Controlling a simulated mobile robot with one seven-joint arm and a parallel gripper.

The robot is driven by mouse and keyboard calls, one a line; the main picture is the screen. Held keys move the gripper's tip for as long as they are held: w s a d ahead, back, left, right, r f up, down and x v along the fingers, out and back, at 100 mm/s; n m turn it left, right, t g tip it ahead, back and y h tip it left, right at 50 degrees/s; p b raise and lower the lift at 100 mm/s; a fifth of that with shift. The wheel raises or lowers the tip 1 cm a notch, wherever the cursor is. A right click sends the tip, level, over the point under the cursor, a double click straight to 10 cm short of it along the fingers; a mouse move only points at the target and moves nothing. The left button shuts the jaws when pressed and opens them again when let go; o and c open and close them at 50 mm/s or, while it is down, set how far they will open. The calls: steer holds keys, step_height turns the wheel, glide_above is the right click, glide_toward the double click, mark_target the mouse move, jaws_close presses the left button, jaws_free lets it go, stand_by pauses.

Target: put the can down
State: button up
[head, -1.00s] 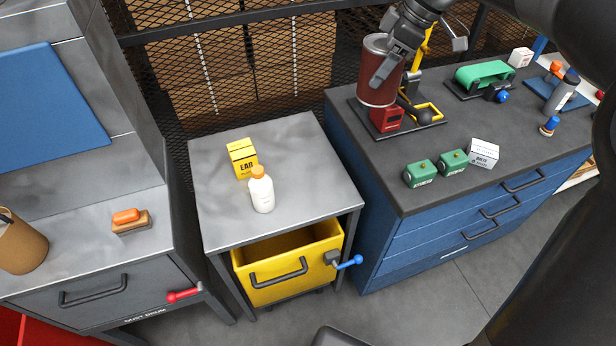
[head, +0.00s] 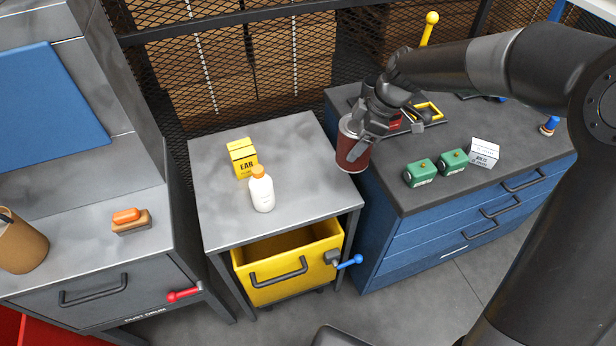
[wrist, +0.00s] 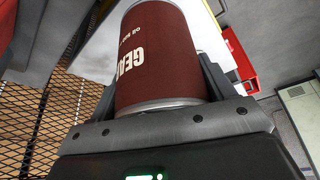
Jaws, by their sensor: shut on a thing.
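A dark red can (head: 352,150) is in my gripper (head: 368,138), which is shut around its side. In the head view the can hangs over the gap between the grey stand and the blue cabinet, near the stand's right edge, and tilts slightly. In the wrist view the can (wrist: 157,60) fills the middle, its pale lettering partly showing, with the gripper's fingers (wrist: 165,85) on both sides of it. Part of the can is hidden by the fingers in the head view.
The grey stand top (head: 310,185) has free room to the right of a white bottle (head: 262,192) and a yellow box (head: 242,158). Green boxes (head: 420,173) and a white box (head: 484,153) stand on the blue cabinet.

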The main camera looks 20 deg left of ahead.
steer(key=shift+s+a+f, duration=0.3)
steer(key=shift+a+f, duration=1.6)
steer(key=shift+s+a+f, duration=0.35)
steer(key=shift+a+f, duration=1.55)
steer(key=shift+s+a+f, duration=0.3)
steer(key=shift+a+f, duration=1.6)
steer(key=shift+f, duration=0.15)
steer(key=o, duration=1.4)
steer(key=v, duration=1.2)
